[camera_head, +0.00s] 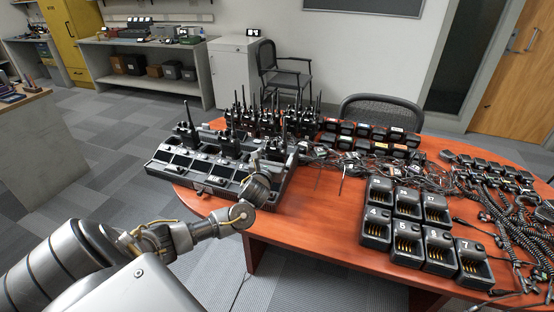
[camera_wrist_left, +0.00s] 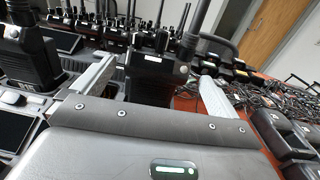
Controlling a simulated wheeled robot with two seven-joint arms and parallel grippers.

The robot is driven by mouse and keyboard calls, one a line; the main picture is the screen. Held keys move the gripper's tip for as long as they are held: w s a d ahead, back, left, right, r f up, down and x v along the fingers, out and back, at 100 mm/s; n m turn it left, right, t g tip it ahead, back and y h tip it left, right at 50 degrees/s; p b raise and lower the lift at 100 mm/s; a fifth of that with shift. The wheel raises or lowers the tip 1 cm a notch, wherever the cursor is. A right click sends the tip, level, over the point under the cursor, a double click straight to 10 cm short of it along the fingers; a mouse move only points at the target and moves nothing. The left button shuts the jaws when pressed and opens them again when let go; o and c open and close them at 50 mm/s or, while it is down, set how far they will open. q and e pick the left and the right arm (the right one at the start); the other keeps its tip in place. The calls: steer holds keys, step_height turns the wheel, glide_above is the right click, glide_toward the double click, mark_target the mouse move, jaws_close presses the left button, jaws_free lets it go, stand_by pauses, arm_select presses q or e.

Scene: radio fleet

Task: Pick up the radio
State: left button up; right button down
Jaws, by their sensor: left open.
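A black radio (camera_wrist_left: 152,78) with a tall antenna stands upright between the two fingers of my left gripper (camera_wrist_left: 157,70) in the left wrist view. The fingers are apart, one on each side of it; I cannot tell whether either touches it. In the head view this radio (camera_head: 278,149) is at the right end of the charger bank (camera_head: 228,184), with my left gripper (camera_head: 270,170) just in front of it, partly hiding its lower part. Other radios stand in the bank, one at its back left (camera_head: 188,134) and one near its middle (camera_head: 229,147). My right gripper is not in view.
Several more radios (camera_head: 252,116) stand behind the bank on the red table (camera_head: 318,216). Tangled cables (camera_head: 345,164) lie to the right. Numbered empty chargers (camera_head: 408,236) fill the table's front right. A chair (camera_head: 284,75) stands behind the table.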

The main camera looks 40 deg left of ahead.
mark_target(277, 148)
arm_select(q)
steer(key=x, duration=0.5)
steer(key=shift+s+a+p, duration=0.1)
steer(key=shift+a+p, duration=0.05)
steer(key=shift+p, duration=0.15)
steer(key=c, duration=1.3)
